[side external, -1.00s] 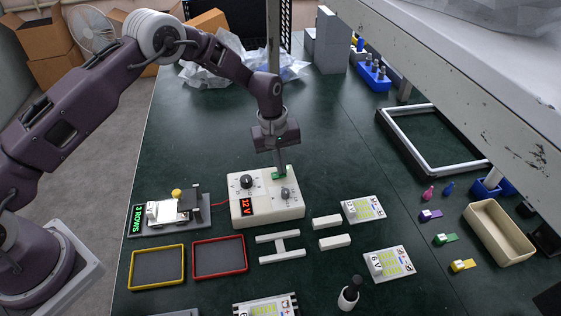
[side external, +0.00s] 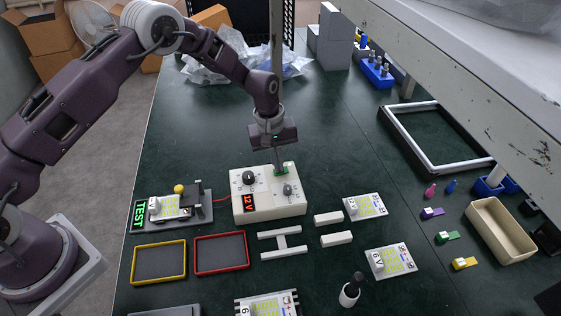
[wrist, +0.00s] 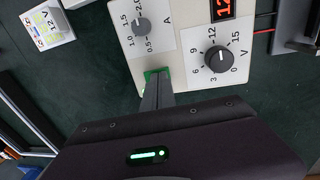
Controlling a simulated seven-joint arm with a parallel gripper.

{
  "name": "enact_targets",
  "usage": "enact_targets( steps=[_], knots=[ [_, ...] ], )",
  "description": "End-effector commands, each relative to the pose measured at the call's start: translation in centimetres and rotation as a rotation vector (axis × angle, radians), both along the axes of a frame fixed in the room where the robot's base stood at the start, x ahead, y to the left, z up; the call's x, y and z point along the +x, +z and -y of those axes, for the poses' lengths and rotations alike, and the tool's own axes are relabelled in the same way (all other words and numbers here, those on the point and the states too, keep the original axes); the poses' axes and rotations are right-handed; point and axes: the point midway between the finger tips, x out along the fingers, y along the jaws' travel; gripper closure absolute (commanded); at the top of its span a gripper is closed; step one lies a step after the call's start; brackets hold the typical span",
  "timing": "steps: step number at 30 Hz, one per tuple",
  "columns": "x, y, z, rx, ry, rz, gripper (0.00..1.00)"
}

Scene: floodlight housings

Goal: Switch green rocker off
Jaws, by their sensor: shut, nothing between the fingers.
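The cream power supply box (side external: 268,207) stands mid-table with two dark knobs and a red display reading 12 V. The green rocker (side external: 290,167) is at its far edge and is mostly hidden by my fingers. It also shows as a small green patch in the wrist view (wrist: 150,74). My gripper (side external: 281,172) is shut and empty, pointing down, with its fingertips at the rocker. In the wrist view the closed fingers (wrist: 156,90) overlap the green patch. Whether they touch it, and which way the rocker is tipped, I cannot tell.
A test fixture (side external: 204,196) with a green TEST display (side external: 139,214) and a yellow knob (side external: 179,188) stands left of the box. Yellow-rimmed (side external: 159,243) and red-rimmed (side external: 221,236) trays lie in front. A shelf overhangs at right.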

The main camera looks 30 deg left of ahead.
Motion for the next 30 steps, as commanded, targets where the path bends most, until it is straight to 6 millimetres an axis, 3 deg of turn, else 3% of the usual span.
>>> enact_targets(
  steps=[5,15,21,30],
  knots=[
    [-0.2,0.6,-0.2,0.003,0.001,-0.006,1.00],
    [-0.7,8.7,-0.8,0.001,0.000,0.003,1.00],
    [-1.1,12.5,-1.1,0.001,0.000,0.002,1.00],
    [-1.3,14.0,-1.2,0.000,0.000,0.000,1.00]
  ],
)
